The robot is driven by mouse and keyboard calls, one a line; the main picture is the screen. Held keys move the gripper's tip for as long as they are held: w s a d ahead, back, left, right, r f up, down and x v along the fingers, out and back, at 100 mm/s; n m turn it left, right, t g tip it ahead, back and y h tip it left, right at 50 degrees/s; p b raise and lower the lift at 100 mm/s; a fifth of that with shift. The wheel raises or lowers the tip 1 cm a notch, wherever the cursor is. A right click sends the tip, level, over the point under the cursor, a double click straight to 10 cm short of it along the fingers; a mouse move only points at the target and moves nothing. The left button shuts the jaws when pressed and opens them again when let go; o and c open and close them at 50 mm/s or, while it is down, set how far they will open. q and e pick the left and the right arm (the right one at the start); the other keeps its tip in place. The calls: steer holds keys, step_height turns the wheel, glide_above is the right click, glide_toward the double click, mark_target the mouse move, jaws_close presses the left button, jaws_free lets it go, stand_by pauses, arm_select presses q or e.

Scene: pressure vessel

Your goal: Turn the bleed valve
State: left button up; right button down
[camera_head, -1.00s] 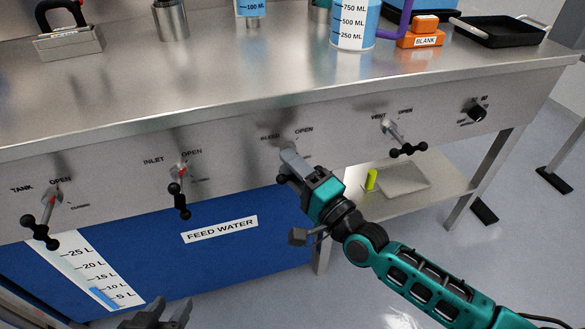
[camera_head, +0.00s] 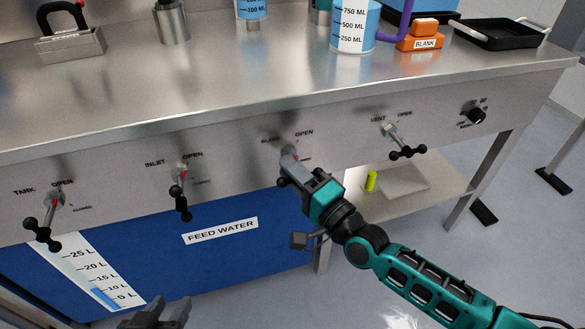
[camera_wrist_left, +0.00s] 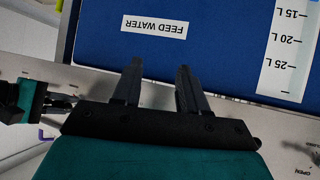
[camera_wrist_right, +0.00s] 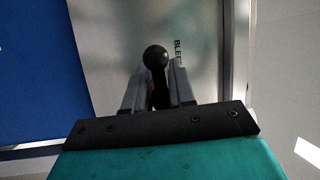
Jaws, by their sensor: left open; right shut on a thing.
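The bleed valve sits on the steel front panel under its "BLEED" and "OPEN" labels. My right gripper (camera_head: 291,170) is at it and mostly covers it in the head view. In the right wrist view, the bleed valve handle (camera_wrist_right: 155,58), with a black ball end, stands between the fingers of my right gripper (camera_wrist_right: 160,88), which are shut on it. My left gripper (camera_head: 160,312) is low at the bottom edge of the head view. In the left wrist view my left gripper (camera_wrist_left: 158,80) is open and empty, with its fingers apart.
The tank valve (camera_head: 46,222) and inlet valve (camera_head: 179,190) are left of the bleed valve. The vent valve (camera_head: 402,145) and a black knob (camera_head: 475,113) are right of it. The blue feed water tank (camera_head: 200,260) is below. A blue-filled beaker (camera_head: 352,28) stands on the bench.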

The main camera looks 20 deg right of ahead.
arm_select(q)
steer(key=s+a+r+p, duration=0.1)
steer(key=a+r+p, duration=0.1)
steer(key=r+p, duration=0.5)
steer(key=s+a+r+y+p, duration=0.1)
steer(key=r+p, duration=0.7)
steer(key=p, duration=0.6)
steer(key=shift+a+r, duration=0.25)
steer(key=shift+a, duration=0.1)
arm_select(e)
steer(key=n+g+h, duration=0.1)
steer(key=n, duration=0.3)
steer(key=n+g+h, duration=0.2)
steer(key=n, duration=0.3)
steer(key=n+g+h, duration=0.1)
steer(key=n+h, duration=0.1)
steer(key=n, duration=0.3)
steer(key=shift+w+d+f+g, duration=0.15)
steer(key=shift+w+g, duration=0.05)
steer(key=shift+g, duration=0.1)
steer(key=c, duration=1.1)
jaws_free()
steer(key=shift+f, duration=0.2)
